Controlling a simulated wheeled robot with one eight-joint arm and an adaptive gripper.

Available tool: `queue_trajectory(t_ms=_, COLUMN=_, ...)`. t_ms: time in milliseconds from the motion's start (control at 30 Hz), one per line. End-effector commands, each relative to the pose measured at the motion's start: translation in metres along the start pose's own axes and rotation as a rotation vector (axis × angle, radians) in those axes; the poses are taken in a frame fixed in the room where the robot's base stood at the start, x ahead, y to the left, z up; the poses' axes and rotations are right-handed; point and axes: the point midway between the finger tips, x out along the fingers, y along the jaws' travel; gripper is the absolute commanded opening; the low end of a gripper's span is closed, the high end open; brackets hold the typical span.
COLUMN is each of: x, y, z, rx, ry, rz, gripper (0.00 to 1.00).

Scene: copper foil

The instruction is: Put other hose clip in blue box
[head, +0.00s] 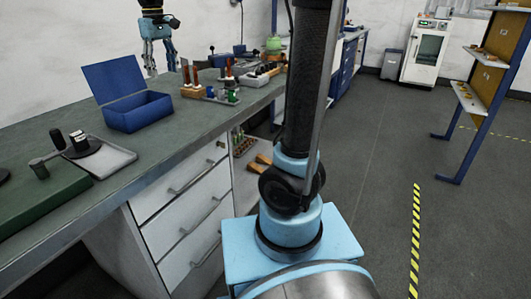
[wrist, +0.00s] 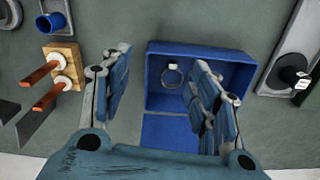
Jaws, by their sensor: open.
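The blue box (head: 142,114) stands open on the bench, its lid (head: 112,78) tilted back. In the wrist view the blue box (wrist: 236,66) lies below my gripper. One hose clip (wrist: 172,76), a thin ring with a pale screw housing, lies inside the box on its floor. I see no second hose clip in either view. My gripper (wrist: 162,62) is open and empty, its fingers spread over the box. In the head view my gripper (head: 160,58) hangs above the bench, behind the box.
A wooden block (wrist: 62,66) with two red-brown handles stands left of the box in the wrist view, near a blue cup (wrist: 52,22). A grey tray (head: 108,158) holds a dark round part. A green mat (head: 45,200) lies at the front left.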

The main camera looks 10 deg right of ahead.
Motion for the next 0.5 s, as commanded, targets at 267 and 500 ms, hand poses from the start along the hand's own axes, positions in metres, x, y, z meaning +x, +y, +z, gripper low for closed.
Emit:
queue_trajectory(t_ms=267, x=0.035, y=0.066, z=0.1, rx=0.166, ry=0.041, rz=0.007, gripper=0.55)
queue_trajectory(t_ms=500, x=0.079, y=0.099, z=0.185, rx=0.303, ry=0.075, rz=0.018, gripper=0.55)
